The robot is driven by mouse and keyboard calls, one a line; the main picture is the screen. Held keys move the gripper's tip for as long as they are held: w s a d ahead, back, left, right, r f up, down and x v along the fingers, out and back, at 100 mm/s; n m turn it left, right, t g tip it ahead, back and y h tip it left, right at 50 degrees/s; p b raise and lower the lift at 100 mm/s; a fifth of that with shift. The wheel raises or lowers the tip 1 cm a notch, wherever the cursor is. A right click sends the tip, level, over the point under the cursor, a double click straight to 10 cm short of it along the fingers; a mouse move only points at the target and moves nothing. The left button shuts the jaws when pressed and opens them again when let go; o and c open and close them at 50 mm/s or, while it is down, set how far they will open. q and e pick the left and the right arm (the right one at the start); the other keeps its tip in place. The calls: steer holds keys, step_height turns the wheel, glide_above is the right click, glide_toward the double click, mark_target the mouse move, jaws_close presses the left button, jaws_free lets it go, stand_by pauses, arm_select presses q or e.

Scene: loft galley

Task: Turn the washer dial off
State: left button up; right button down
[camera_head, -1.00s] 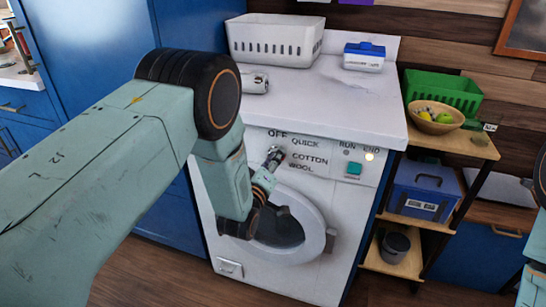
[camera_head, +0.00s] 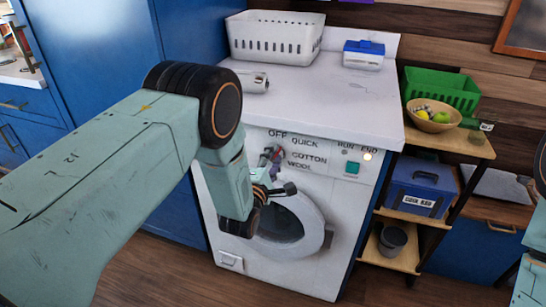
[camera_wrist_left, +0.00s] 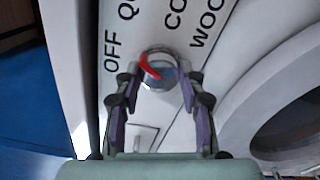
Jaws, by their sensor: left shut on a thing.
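The washer (camera_head: 290,110) is white, with the labels OFF, QUICK, COTTON and WOOL on its front panel. The dial (camera_wrist_left: 160,72) is a round grey knob with a red pointer, seen in the left wrist view. The pointer leans to the upper left there, toward the area between OFF and QUICK. My left gripper (camera_wrist_left: 160,74) has one finger on each side of the dial and is shut on it. In the head view the left gripper (camera_head: 272,158) is at the panel below OFF and QUICK and largely covers the dial. My right gripper is out of view.
The round washer door (camera_head: 318,212) lies just below the dial, partly behind my left arm. A white basket (camera_head: 276,44) and a blue-lidded box (camera_head: 364,56) stand on top. A lit lamp (camera_head: 367,156) and green button (camera_head: 352,168) are right of the labels. Shelves (camera_head: 408,217) stand at right.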

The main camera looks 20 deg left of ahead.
arm_select(q)
steer(key=n+p, duration=0.1)
steer(key=n, duration=0.4)
steer(key=shift+s+f, duration=0.1)
steer(key=shift+f, duration=0.05)
steer(key=shift+n, duration=0.4)
steer(key=o, duration=1.2)
steer(key=s, duration=1.2)
steer(key=shift+a, duration=0.2)
